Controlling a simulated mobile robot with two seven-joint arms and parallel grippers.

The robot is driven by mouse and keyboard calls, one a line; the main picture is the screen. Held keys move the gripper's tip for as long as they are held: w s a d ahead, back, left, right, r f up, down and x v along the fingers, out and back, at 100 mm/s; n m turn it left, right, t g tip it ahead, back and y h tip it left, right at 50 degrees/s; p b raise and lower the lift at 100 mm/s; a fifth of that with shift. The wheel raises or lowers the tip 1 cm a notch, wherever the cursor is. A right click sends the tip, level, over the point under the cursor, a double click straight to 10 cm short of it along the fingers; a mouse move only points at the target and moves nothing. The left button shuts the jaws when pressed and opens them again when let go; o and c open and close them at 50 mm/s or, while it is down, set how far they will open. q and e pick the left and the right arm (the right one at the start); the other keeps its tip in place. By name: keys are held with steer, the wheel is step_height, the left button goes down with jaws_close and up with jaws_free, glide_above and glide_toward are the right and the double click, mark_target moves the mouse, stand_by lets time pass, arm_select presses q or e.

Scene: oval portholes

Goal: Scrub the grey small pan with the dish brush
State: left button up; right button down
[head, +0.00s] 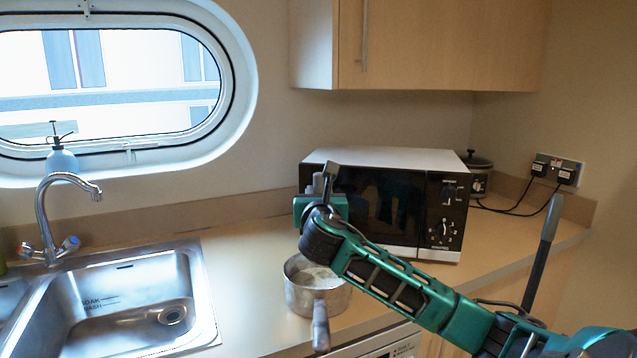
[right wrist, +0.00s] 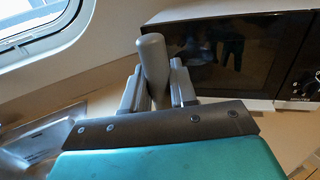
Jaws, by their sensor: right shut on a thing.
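The grey small pan (head: 303,302) stands upright on the counter, right of the sink, with its handle (head: 320,328) pointing toward me. My right gripper (head: 320,185) is above the pan, in front of the microwave. It is shut on a grey, round-ended handle (right wrist: 153,62), which stands up between the fingers in the right wrist view. I take this to be the dish brush; its head is hidden by my gripper and wrist, so I cannot tell whether it touches the pan. My left gripper is not in view.
A microwave (head: 365,205) stands close behind the pan and gripper. The steel sink (head: 120,305) and tap (head: 42,215) are at the left. Counter between sink and pan (head: 245,280) is clear.

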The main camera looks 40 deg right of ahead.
step_height(320, 180, down, 4)
steer(key=shift+f, duration=0.2)
step_height(320, 180, down, 4)
steer(key=b, duration=0.3)
steer(key=shift+b, duration=0.4)
steer(key=shift+f+b, duration=0.4)
steer(key=shift+b, duration=0.25)
